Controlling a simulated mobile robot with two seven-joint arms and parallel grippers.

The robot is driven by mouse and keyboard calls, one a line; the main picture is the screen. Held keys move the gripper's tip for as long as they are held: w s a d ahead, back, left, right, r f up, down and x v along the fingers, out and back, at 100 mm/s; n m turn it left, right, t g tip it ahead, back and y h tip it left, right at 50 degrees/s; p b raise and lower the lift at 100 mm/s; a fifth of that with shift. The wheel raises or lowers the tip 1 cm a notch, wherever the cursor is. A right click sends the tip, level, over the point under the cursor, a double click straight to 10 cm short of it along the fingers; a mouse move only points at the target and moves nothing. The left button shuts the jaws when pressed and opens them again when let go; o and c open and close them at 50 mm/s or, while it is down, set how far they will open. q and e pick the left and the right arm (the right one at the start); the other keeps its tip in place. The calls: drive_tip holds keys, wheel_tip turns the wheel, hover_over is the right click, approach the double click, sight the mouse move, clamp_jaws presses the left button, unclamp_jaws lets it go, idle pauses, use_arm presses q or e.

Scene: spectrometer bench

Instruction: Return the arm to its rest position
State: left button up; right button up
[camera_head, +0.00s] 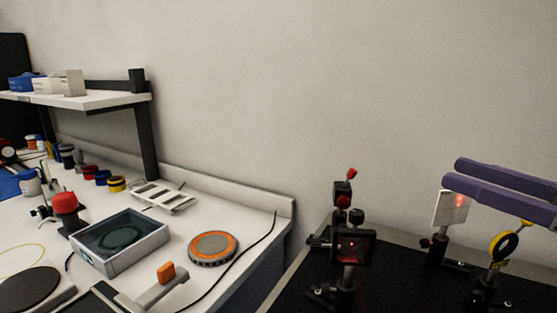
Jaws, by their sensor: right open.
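My right gripper (451,174) comes in from the right edge, and only its two purple fingers show. They point left, are open with a narrow gap between them, and I see nothing in the gap. They hang above the black optical table (405,287), in front of the upper right part of a white card (443,209) on a post, which bears a red glow. I cannot tell whether they touch the card. The rest of the right arm is outside the view. My left gripper is not in view.
A yellow ring mount (504,246) stands below the fingers. A dark square mount (353,246) and a red-knobbed part (342,194) stand further left. The white bench (215,205) at left carries a grey box (119,241) and an orange-rimmed disc (213,247). Air above the table's left part is free.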

drive_tip(key=s+a+f+m+g+h, duration=0.1)
drive_tip(key=s+f+m+h, duration=0.1)
drive_tip(key=s+f+h, duration=0.2)
drive_tip(key=s+a+f+m+g+h, duration=0.1)
drive_tip(key=s+f+m+g+h, duration=0.1)
drive_tip(key=s+f+m+h, duration=0.1)
drive_tip(key=s+a+f+m+g+h, duration=0.1)
drive_tip(key=s+f+m+h, duration=0.1)
drive_tip(key=s+f+h, duration=0.2)
drive_tip(key=shift+s+f+m+g+h, duration=0.2)
drive_tip(key=shift+f+h, duration=0.1)
drive_tip(key=shift+f, duration=0.45)
drive_tip(key=shift+s+f+m+g+h, duration=0.1)
drive_tip(key=shift+f+m+h, duration=0.15)
drive_tip(key=shift+f, duration=0.5)
drive_tip(key=s+g, duration=0.1)
drive_tip(key=s, duration=0.3)
drive_tip(key=s+a+f+g, duration=0.1)
drive_tip(key=s+g, duration=0.1)
drive_tip(key=s, duration=0.2)
drive_tip(key=s+g, duration=0.2)
drive_tip(key=s, duration=0.1)
drive_tip(key=shift+s+a+f+n, duration=0.25)
drive_tip(key=shift+s, duration=0.15)
wheel_tip(320, 180, up, 38)
drive_tip(key=p, duration=3.8)
drive_tip(key=shift+s+g, duration=0.25)
drive_tip(key=shift+g, duration=0.05)
